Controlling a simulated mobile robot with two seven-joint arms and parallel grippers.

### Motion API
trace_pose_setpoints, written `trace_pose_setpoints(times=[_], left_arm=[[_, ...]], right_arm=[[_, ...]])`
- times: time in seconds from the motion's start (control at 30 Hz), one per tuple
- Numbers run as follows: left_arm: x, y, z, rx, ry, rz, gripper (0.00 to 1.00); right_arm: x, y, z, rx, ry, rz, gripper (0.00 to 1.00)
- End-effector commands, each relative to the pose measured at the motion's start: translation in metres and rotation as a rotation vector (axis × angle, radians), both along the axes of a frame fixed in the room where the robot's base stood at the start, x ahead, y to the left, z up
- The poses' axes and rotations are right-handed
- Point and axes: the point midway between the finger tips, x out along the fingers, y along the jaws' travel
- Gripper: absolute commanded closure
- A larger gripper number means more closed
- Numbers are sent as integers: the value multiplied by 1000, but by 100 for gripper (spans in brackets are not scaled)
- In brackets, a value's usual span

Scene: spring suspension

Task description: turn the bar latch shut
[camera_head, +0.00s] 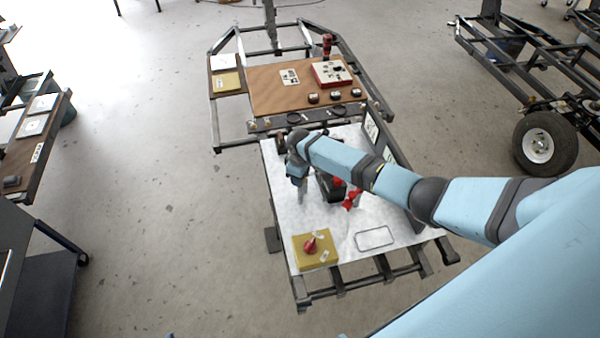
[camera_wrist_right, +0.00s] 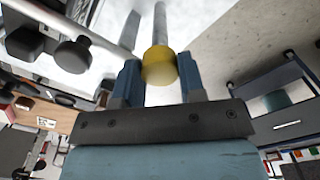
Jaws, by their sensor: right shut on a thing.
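In the wrist view, a grey bar with a yellow end (camera_wrist_right: 158,66) sits between the two blue fingers of my right gripper (camera_wrist_right: 158,72). The gripper is shut on that yellow end, and the grey rod runs on beyond it. I take this to be the bar latch, but its pivot and catch are not clear. In the head view, my right gripper (camera_head: 298,180) points down over the left part of the white table top (camera_head: 285,215). There, the arm hides much of the fixture, and the latch is too small to make out. My left gripper is not in view.
A dark fixture (camera_head: 329,188) with red parts (camera_head: 351,200) stands right of the gripper. A yellow block with a red knob (camera_head: 315,250) and a rectangular outline (camera_head: 375,238) lie near the front. A brown board (camera_head: 270,95) with a red case (camera_head: 331,73) is behind.

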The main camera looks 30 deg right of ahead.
Motion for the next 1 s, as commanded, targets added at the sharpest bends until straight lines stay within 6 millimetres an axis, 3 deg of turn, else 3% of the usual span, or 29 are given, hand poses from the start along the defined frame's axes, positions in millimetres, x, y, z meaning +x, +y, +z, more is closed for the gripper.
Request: trace_pose_setpoints(times=[0.77, 0.8, 0.9, 1.0], left_arm=[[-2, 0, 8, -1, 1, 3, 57], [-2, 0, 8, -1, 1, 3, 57], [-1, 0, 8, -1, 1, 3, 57], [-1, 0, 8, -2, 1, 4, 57]], right_arm=[[0, -1, 0, 0, 0, -101, 87], [0, -1, 0, 0, 0, -101, 56], [0, 0, 0, 0, 0, -100, 37], [0, 0, 0, 0, 0, -100, 37]])
